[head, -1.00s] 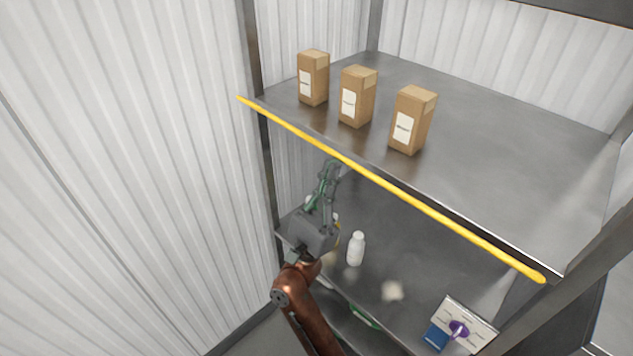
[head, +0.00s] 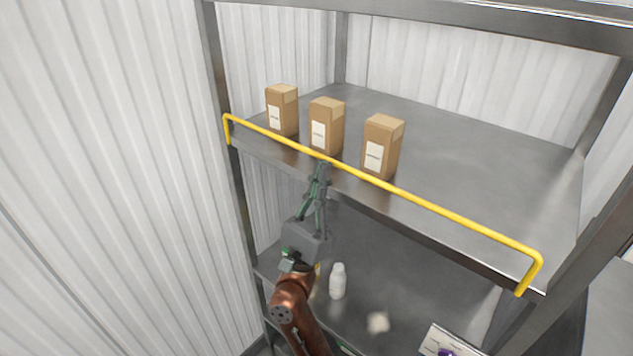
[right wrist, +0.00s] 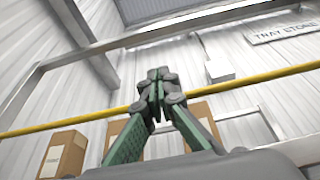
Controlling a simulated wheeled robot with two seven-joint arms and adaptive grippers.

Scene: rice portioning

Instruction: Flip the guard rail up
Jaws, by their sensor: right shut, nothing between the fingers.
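The yellow guard rail (head: 440,210) stands raised along the front edge of the upper shelf (head: 480,170), with its bent ends going down to the shelf edge. It also crosses the right wrist view (right wrist: 248,84) behind the fingers. My right gripper (head: 322,168) is shut and empty, pointing up, with its fingertips at the rail's left-middle part. In the right wrist view its closed fingertips (right wrist: 157,76) overlap the rail; I cannot tell whether they touch it. My left gripper is not in view.
Three brown cartons stand on the upper shelf behind the rail: left (head: 283,110), middle (head: 327,126) and right (head: 383,146). A white bottle (head: 337,281) and a pale small item (head: 378,322) are on the lower shelf. A grey post (head: 226,110) stands at left.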

